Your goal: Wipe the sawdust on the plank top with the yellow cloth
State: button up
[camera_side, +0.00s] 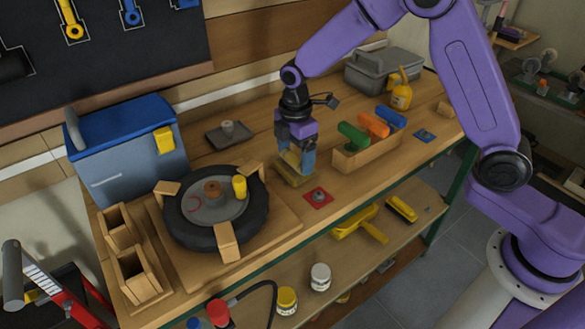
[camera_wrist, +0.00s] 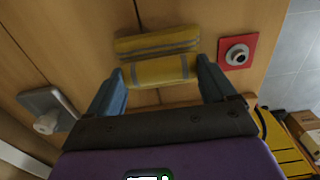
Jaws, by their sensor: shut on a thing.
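The yellow cloth (camera_side: 292,177) is a folded pad with a grey stripe, at the middle of the wooden plank top (camera_side: 350,187). In the wrist view the cloth (camera_wrist: 157,43) shows as two yellow folds, one of them between the blue fingers. My gripper (camera_side: 295,158) points down and is shut on the cloth; its fingertips also show in the wrist view (camera_wrist: 161,74). The cloth is at or very near the plank surface; I cannot tell whether it presses on it. I cannot make out sawdust in either view.
A red square with a grey knob (camera_side: 318,197) lies close right of the cloth. A wooden tray (camera_side: 370,153) with coloured rolls stands behind it. A wheel (camera_side: 215,208) on a wooden board is to the left, and a grey plate (camera_side: 229,135) behind left. The front edge is near.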

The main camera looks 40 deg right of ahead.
jog(key=shift+s, duration=0.25)
jog(key=shift+s, duration=0.85)
jog(key=shift+w, duration=0.1)
jog(key=shift+w, duration=2.3)
jog(key=shift+w, duration=0.75)
